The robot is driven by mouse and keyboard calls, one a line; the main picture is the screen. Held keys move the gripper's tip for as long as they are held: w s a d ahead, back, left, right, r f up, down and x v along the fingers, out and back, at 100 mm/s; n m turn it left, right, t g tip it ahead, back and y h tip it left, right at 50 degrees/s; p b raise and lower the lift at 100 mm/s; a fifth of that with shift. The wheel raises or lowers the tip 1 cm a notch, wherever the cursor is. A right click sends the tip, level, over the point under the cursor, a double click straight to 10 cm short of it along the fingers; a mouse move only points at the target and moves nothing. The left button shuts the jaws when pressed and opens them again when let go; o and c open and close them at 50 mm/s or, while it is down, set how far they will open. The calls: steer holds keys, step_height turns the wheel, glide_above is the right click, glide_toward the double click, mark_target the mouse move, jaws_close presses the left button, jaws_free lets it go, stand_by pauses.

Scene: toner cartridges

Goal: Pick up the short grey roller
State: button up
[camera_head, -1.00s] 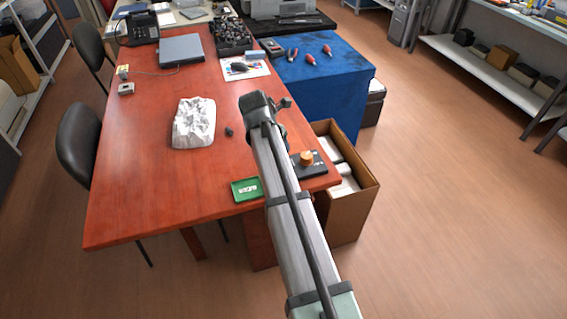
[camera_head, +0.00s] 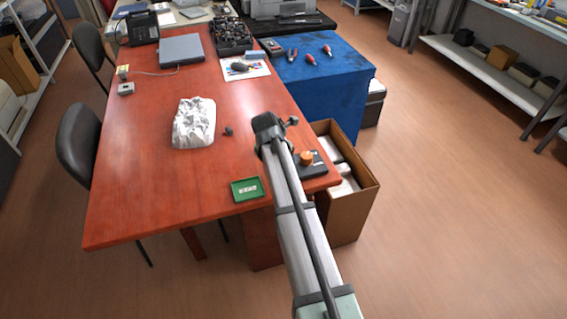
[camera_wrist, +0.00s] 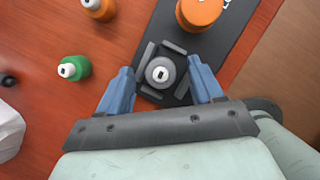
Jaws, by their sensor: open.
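The dark board (camera_head: 318,170) also shows partly in the head view, beside my arm. There the arm hides the grey roller and my fingers.
An orange roller (camera_wrist: 200,12) stands on the board close by. Another orange piece (camera_wrist: 98,8) and a green one (camera_wrist: 74,68) stand to the left. Crumpled white paper (camera_head: 194,124), a small dark piece (camera_head: 228,132) and a green tray (camera_head: 247,190) are on the red table (camera_head: 150,190).

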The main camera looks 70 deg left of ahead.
steer(key=c, duration=1.1)
steer(key=shift+r, duration=0.1)
